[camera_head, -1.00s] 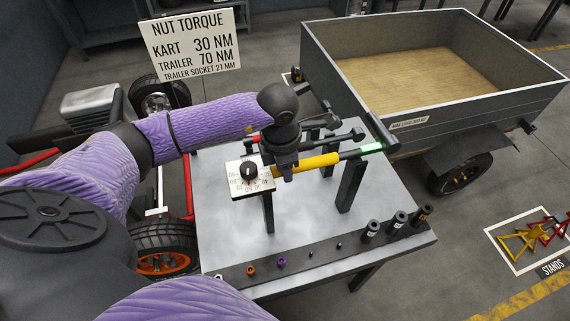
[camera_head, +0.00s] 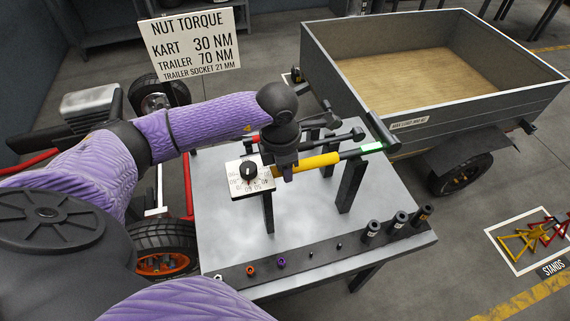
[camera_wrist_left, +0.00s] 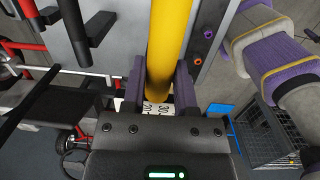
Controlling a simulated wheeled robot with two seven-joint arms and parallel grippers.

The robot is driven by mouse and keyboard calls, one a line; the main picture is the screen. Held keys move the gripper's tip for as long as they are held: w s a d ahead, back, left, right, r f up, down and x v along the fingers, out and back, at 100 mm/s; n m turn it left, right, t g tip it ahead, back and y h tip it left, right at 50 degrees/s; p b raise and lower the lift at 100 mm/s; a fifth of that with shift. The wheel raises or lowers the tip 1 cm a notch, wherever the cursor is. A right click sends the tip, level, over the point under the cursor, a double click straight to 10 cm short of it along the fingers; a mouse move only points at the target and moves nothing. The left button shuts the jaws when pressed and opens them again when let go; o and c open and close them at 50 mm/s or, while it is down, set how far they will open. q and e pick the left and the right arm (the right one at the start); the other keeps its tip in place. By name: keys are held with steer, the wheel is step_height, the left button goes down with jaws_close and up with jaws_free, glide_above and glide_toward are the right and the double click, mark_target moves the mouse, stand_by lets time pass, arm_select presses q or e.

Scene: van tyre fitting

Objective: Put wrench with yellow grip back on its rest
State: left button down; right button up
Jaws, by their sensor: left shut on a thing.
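The wrench with the yellow grip (camera_head: 318,161) lies level across the table in the head view, with a square dial plate (camera_head: 240,184) at its left end and a green band and dark head at its right end. My left gripper (camera_head: 287,170) is shut on the yellow grip; the wrist view shows the grip (camera_wrist_left: 168,40) between its two fingers (camera_wrist_left: 160,88). The wrench is over two dark uprights of a rest, a right one (camera_head: 350,186) and a left one (camera_head: 268,213). I cannot tell whether it touches them. My right gripper is not in view.
Behind it, a second wrench with a red part (camera_head: 256,139) lies on dark supports. A dark strip (camera_head: 215,279) along the table's (camera_head: 310,215) front edge holds coloured rings and several sockets (camera_head: 399,222). A grey trailer (camera_head: 440,105) stands behind right.

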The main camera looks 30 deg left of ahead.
arm_select(q)
steer(key=shift+f+b, duration=1)
steer(key=shift+f, duration=0.15)
steer(key=shift+c, duration=1.6)
jaws_free()
